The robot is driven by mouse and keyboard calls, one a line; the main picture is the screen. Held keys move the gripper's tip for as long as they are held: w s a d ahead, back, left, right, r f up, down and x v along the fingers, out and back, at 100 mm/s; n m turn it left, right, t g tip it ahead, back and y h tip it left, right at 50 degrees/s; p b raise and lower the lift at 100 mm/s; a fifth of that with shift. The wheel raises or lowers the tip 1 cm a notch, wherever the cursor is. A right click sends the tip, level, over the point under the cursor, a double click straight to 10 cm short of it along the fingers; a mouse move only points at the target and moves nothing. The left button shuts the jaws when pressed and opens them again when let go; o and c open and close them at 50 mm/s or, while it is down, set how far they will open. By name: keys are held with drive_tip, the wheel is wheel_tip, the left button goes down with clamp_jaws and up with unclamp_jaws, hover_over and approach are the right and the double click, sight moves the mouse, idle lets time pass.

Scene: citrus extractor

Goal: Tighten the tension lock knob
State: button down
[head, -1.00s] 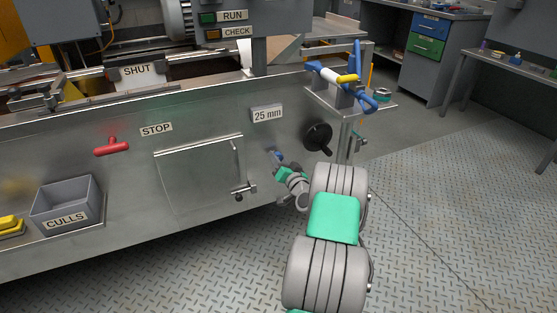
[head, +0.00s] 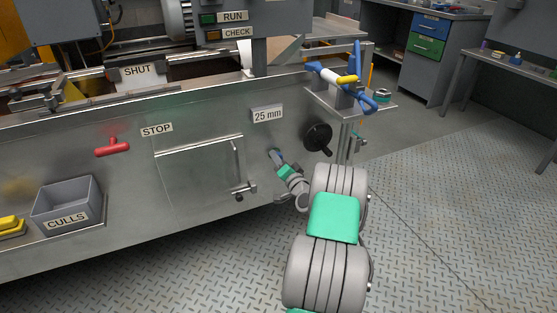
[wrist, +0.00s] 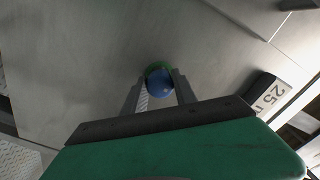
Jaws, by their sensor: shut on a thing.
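The tension lock knob appears to be the small blue knob (wrist: 160,84) on the metal front panel; a green edge shows behind it in the wrist view. My gripper (wrist: 159,90) has one finger on each side of the blue knob and is shut on it. In the head view my gripper (head: 276,158) is at the panel, below the "25 mm" label (head: 267,114) and left of the black handwheel (head: 318,138). The knob is mostly hidden by the gripper there, and I cannot tell how far it is turned.
A hinged panel door (head: 200,172) with a latch (head: 243,190) is left of my gripper. A red handle (head: 112,147) and a grey CULLS bin (head: 67,203) are farther left. A blue-handled tool (head: 345,80) sits on the corner shelf above. The floor at right is clear.

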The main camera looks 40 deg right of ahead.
drive_tip(key=c, duration=1.3)
unclamp_jaws()
drive_tip(key=shift+s+f, duration=0.15)
drive_tip(key=o, duration=0.3)
drive_tip(key=p+v, duration=0.1)
drive_tip(key=v, duration=0.6)
drive_tip(key=shift+s+a, duration=0.2)
drive_tip(key=shift+s, duration=0.1)
